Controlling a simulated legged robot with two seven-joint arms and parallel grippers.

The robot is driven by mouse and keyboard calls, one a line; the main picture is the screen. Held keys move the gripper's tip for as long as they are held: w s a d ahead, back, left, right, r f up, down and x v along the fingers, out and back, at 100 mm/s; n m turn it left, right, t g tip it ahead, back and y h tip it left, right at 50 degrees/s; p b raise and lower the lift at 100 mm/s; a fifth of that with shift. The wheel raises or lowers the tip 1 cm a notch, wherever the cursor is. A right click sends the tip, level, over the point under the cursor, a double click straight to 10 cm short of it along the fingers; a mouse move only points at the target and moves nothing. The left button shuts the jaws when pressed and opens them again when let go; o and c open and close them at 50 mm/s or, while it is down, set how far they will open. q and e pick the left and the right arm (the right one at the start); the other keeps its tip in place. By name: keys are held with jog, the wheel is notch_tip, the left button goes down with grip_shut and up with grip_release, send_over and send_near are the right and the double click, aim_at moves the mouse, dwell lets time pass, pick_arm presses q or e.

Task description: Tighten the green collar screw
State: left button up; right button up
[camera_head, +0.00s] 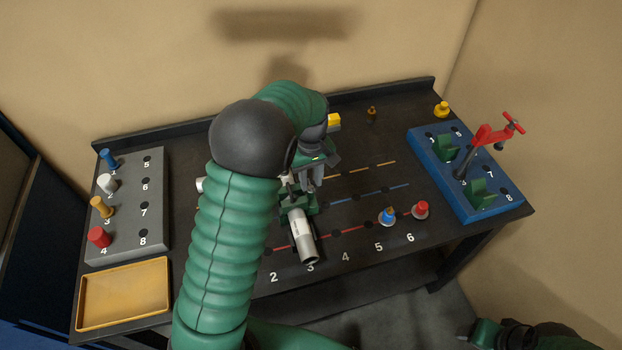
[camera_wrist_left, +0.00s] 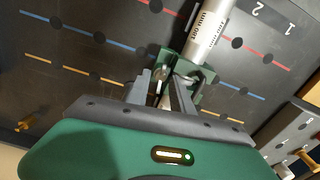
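The green collar (camera_head: 299,203) holds a silver-white tube (camera_head: 303,237) on the dark table near the middle. The collar also shows in the left wrist view (camera_wrist_left: 204,79), with the tube (camera_wrist_left: 211,32) running up from it. My left gripper (camera_head: 312,184) points down at the collar. In the left wrist view its two fingers (camera_wrist_left: 162,82) stand apart, one on each side of a small grey metal piece at the collar, likely the screw. Whether they touch it I cannot tell. A part of my right gripper (camera_head: 468,337) shows at the bottom right, away from the table; its fingers are unclear.
A grey block (camera_head: 128,215) with several coloured pegs stands at left, above a yellow tray (camera_head: 124,293). A blue block (camera_head: 466,207) with green pieces and a red clamp (camera_head: 492,133) stands at right. Blue (camera_head: 387,215) and red (camera_head: 420,209) pegs stand right of the tube.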

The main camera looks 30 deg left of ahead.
pick_arm(q)
notch_tip(320, 180, up, 17)
jog(key=shift+f, duration=0.15)
dwell(0.5)
jog(key=s+d+f+m+t, duration=0.2)
jog(key=s+d+f+m, duration=0.9)
jog(key=s+f, duration=0.4)
jog(key=shift+s+d+f+t, duration=0.3)
jog(key=shift+s+f, duration=0.1)
jog(key=shift+f, duration=0.3)
jog(key=shift+a, duration=0.1)
